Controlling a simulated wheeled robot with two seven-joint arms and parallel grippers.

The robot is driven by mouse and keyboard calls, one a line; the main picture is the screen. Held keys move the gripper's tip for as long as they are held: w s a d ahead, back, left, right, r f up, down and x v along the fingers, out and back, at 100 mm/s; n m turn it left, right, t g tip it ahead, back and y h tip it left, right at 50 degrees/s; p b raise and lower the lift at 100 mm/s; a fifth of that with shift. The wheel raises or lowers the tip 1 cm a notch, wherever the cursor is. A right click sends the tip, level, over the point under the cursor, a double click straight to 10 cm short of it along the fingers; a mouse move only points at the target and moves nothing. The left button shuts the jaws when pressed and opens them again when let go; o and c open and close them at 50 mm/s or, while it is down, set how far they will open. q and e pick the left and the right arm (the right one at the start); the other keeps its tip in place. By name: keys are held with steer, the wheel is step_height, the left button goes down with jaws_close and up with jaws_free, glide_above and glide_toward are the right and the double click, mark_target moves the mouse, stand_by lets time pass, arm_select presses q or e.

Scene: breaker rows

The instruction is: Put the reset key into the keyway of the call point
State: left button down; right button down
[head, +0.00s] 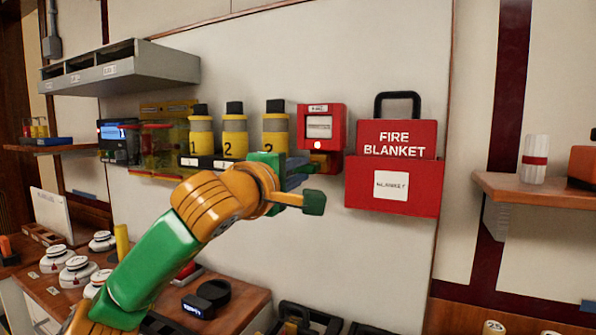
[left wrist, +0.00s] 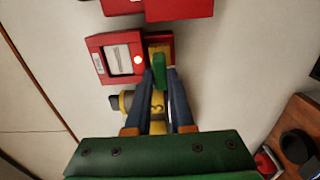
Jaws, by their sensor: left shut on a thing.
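The red call point (head: 322,128) is on the wall with a lit lamp, and it also shows in the left wrist view (left wrist: 121,58). A small red and orange block (head: 328,161) sits at its lower edge; the keyway itself I cannot make out. My left gripper (head: 304,167) is just below and left of that block. In the left wrist view its blue fingers (left wrist: 161,80) are shut on a green piece, the reset key (left wrist: 159,68). The key's far end is close to the block (left wrist: 160,45); I cannot tell whether they touch. My right gripper is out of view.
A red fire blanket box (head: 393,170) hangs right of the call point. Several yellow numbered cylinders (head: 235,137) stand on the left. Below is a wooden counter (head: 240,300) with detectors. Bare wall lies under the blanket box.

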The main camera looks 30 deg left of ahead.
arm_select(q)
steer(key=shift+w+a+p, duration=0.1)
steer(key=shift+w+p, duration=0.6)
steer(key=shift+w, duration=0.7)
steer(key=c, duration=0.7)
jaws_free()
steer(key=shift+s+f+b, duration=0.1)
steer(key=shift+s+b, duration=0.25)
steer(key=s, duration=0.2)
steer(key=s+b, duration=0.1)
steer(key=s, duration=0.1)
steer(key=s+b, duration=0.1)
steer(key=s, duration=0.1)
steer(key=shift+s+d, duration=0.25)
